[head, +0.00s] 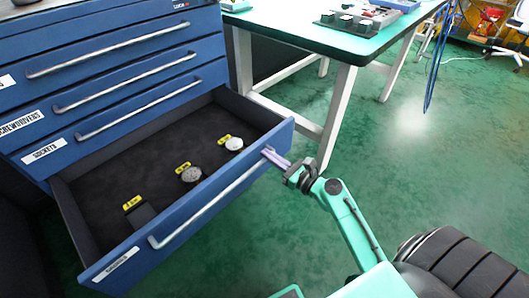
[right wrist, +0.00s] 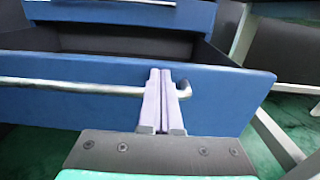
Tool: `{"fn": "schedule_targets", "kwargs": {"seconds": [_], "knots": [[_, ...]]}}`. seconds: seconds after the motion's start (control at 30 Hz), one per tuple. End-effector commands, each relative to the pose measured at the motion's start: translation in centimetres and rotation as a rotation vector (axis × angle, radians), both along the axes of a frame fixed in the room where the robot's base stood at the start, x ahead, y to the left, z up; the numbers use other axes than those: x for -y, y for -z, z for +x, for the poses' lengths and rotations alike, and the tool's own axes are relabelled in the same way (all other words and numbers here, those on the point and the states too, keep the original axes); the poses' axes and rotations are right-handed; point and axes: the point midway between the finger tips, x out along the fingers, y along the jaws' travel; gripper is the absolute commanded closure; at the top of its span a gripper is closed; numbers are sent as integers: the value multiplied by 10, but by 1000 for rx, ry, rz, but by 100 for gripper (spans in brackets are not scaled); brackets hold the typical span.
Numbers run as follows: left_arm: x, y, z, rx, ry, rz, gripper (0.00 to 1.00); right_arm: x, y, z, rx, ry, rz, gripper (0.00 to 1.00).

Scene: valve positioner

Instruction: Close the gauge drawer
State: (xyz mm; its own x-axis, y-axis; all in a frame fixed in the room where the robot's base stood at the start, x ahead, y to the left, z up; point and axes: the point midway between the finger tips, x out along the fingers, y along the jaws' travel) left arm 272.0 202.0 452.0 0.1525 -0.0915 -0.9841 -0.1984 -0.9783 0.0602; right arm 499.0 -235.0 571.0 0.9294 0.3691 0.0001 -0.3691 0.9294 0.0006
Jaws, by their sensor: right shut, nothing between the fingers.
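The gauge drawer (head: 200,209) is the lowest drawer of a blue cabinet and stands pulled far out in the head view. Inside it lie a dark block, a dark round gauge (head: 191,174) and a white round gauge (head: 234,143), each by a yellow tag. Its front and silver handle (right wrist: 70,87) also show in the right wrist view. My right gripper (head: 268,153) is shut and empty, its pale fingers at the right end of the handle, by the drawer front. In the right wrist view the fingers overlap the bar near its end; I cannot tell whether they touch. My left gripper is not in view.
Shut drawers (head: 125,90) with silver handles are above the open one. A table with a green top (head: 290,38) and pale legs stands behind on the right, its near leg close to the drawer's right side.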

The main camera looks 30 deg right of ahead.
Motion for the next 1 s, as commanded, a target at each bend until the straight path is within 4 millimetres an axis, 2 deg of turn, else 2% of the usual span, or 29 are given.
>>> {"fn": "schedule_targets", "kwargs": {"seconds": [0.1, 0.2, 0.67, 0.87, 1.0], "knots": [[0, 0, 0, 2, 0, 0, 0, -5, 0, 14, 1, 0, 0, 100], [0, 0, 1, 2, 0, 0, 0, -7, 0, 18, 0, 1, -1, 100], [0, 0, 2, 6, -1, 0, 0, -9, 0, 22, 0, 0, 0, 100], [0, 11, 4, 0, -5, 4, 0, -18, -2, 45, 3, -1, 1, 100], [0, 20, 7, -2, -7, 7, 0, -29, -3, 72, 4, -1, 1, 100]]}}
